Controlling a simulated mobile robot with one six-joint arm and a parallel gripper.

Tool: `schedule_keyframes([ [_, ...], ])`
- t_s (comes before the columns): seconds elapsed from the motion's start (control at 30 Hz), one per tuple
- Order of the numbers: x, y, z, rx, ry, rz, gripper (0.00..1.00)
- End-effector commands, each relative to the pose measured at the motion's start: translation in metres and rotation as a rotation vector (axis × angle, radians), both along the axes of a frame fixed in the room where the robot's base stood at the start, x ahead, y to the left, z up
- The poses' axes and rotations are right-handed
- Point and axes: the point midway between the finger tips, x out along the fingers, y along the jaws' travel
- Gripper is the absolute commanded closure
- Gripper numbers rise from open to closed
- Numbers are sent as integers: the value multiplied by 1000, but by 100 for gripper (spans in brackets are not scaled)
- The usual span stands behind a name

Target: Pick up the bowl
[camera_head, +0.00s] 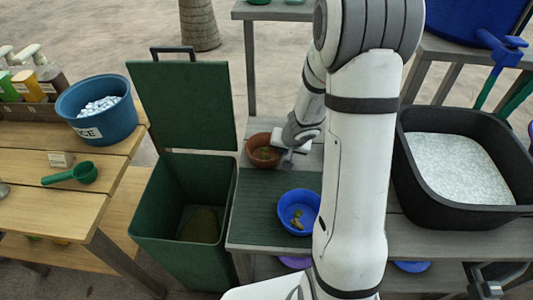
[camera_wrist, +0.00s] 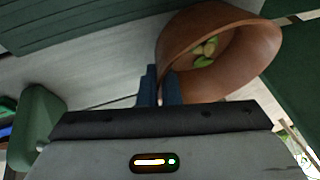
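A brown clay bowl (camera_head: 263,155) stands on the grey slatted bench, with some green and yellowish pieces inside. In the wrist view the brown bowl (camera_wrist: 222,25) fills the upper right, its opening facing the camera. My gripper (camera_wrist: 161,84) is at the bowl's near side, its two blue fingers close together with the bowl's wall between them. In the head view my gripper (camera_head: 287,158) is at the bowl's right edge, with the fingertips partly hidden. A blue bowl (camera_head: 299,212) with several yellow-green pieces stands nearer on a dark green ribbed surface.
A green open-lidded bin (camera_head: 150,215) stands left of the bench. A black tub (camera_head: 405,150) of white grains is at right. A wooden table (camera_head: 40,205) at far left holds a blue bucket (camera_head: 90,122) and a green scoop (camera_head: 84,172).

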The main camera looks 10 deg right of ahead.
Motion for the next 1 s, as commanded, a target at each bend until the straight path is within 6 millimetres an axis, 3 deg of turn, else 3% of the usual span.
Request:
schedule_keyframes([
  [0.47,0,0,7,-1,0,2,100],
  [1.0,0,1,91,0,-1,2,100],
])
